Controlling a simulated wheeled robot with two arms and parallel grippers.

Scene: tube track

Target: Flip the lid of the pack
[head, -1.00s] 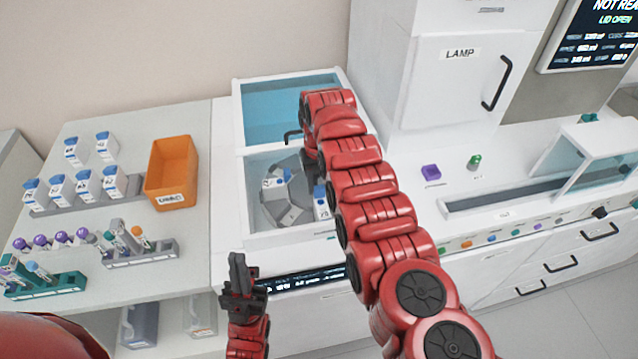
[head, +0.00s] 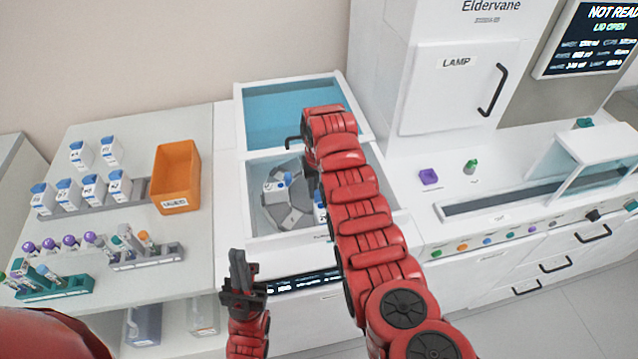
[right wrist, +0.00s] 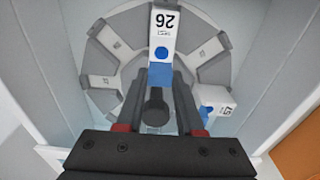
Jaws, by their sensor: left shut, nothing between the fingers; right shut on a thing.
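A white pack marked 26 (right wrist: 164,32) with a blue round spot and a blue lid end (right wrist: 160,74) lies in the grey rotor (right wrist: 103,52) in the right wrist view. A second white pack with a blue cap (right wrist: 212,106) sits at lower right in the rotor. In the head view, a pack (head: 275,187) shows in the rotor (head: 292,212). My left gripper (head: 240,275) is shut and empty, in front of the machine.
The rotor well has an open, blue-tinted glass cover (head: 288,112) behind it. At left, a bench holds an orange bin (head: 176,172), several more packs (head: 92,188) and tube racks (head: 150,258). The lamp cabinet (head: 455,95) stands right. The screen (head: 590,40) reads LID OPEN.

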